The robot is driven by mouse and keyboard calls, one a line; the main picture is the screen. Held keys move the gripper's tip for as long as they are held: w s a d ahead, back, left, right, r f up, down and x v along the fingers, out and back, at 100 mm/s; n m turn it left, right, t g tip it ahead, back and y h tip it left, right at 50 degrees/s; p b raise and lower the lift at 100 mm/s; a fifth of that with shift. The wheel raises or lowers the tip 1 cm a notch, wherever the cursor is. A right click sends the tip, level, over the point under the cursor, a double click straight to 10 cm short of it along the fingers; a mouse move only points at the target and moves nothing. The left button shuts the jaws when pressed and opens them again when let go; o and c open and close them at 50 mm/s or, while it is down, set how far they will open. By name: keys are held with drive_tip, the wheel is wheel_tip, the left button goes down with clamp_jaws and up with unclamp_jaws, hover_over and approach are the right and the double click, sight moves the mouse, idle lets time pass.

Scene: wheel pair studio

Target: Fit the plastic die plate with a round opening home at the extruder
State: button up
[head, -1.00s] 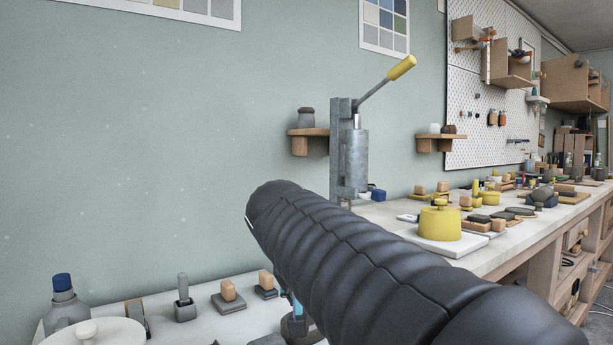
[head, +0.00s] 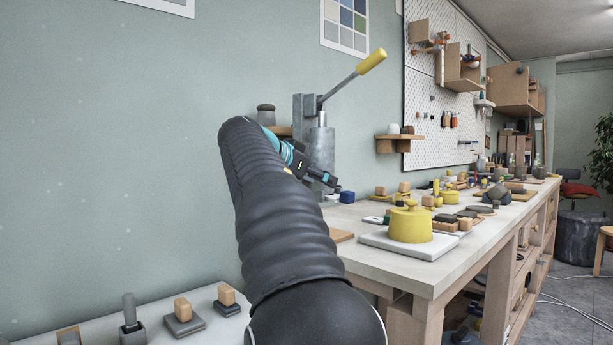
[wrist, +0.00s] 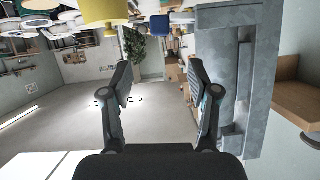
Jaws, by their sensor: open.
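The extruder (head: 322,150) is a grey metal upright with a long lever ending in a yellow handle, against the wall at the left end of the long bench. My arm partly covers it. Its grey body (wrist: 232,80) also fills the right side of the wrist view. My gripper (head: 325,178) is in front of and beside the extruder. In the wrist view my gripper (wrist: 160,85) has its fingers spread, with nothing between them. I cannot pick out the die plate with a round opening in either view.
A yellow lidded pot (head: 410,222) stands on a white slab on the long bench (head: 390,260), among several small blocks. A blue object (head: 347,197) lies near the extruder. A small wall shelf (head: 390,146) is to the right. A nearer white surface (head: 150,325) holds small blocks.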

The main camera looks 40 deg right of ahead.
sight(345, 192)
drive_tip(key=x, duration=1.1)
drive_tip(key=shift+p, duration=0.4)
clamp_jaws()
drive_tip(key=shift+w, duration=0.15)
drive_tip(key=shift+w, duration=0.45)
drive_tip(key=shift+w+p, duration=0.1)
drive_tip(key=shift+p, duration=0.25)
drive_tip(key=shift+w+a+f+p, duration=0.15)
drive_tip(key=shift+w+p, duration=0.2)
drive_tip(key=shift+w, duration=0.55)
drive_tip(key=shift+w, duration=0.1)
